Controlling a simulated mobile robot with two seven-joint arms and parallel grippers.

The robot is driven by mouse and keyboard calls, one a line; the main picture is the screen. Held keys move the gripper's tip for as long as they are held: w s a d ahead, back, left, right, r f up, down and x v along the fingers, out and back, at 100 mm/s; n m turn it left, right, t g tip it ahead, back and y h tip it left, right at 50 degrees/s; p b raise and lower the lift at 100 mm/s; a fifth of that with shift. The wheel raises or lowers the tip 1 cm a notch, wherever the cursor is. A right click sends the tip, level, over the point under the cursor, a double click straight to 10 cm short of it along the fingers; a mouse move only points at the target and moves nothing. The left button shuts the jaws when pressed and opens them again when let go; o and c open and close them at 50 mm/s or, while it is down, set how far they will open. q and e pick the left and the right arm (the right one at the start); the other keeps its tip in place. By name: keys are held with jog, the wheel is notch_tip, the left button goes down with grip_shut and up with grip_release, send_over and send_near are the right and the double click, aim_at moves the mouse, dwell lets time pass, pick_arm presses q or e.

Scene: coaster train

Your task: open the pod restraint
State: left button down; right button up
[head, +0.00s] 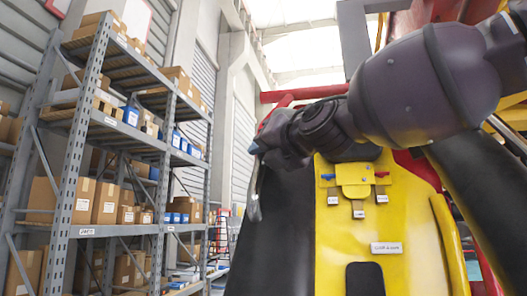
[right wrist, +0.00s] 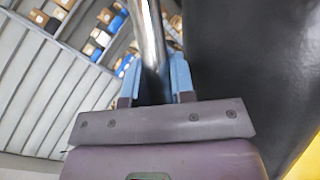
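The pod's yellow seat (head: 330,235) fills the lower right of the head view, with dark padding (head: 285,215) along its left side. A shiny metal bar (head: 253,205) hangs at the left edge of this padding. It also shows in the right wrist view (right wrist: 153,40); I cannot tell how it joins the restraint. My right gripper (head: 257,150) is at the bar's upper end. In the right wrist view, its blue fingers (right wrist: 156,78) lie on both sides of the bar, seemingly closed on it. My left gripper is not in view.
A tall metal shelf rack (head: 97,120) with cardboard boxes and blue bins stands at the left. A red bar (head: 310,93) runs behind my right arm, above the seat. A yellow block (head: 355,175) with small tags is on the seat. An aisle lies between rack and pod.

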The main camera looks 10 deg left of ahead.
grip_shut()
jog(key=shift+r, duration=0.1)
jog(key=r, duration=0.3)
jog(key=r+m+h, duration=0.1)
jog(key=r, duration=0.3)
jog(key=r+m+g, duration=0.1)
jog(key=r, duration=0.2)
jog(key=shift+s+r, duration=0.3)
jog(key=shift+r, duration=0.05)
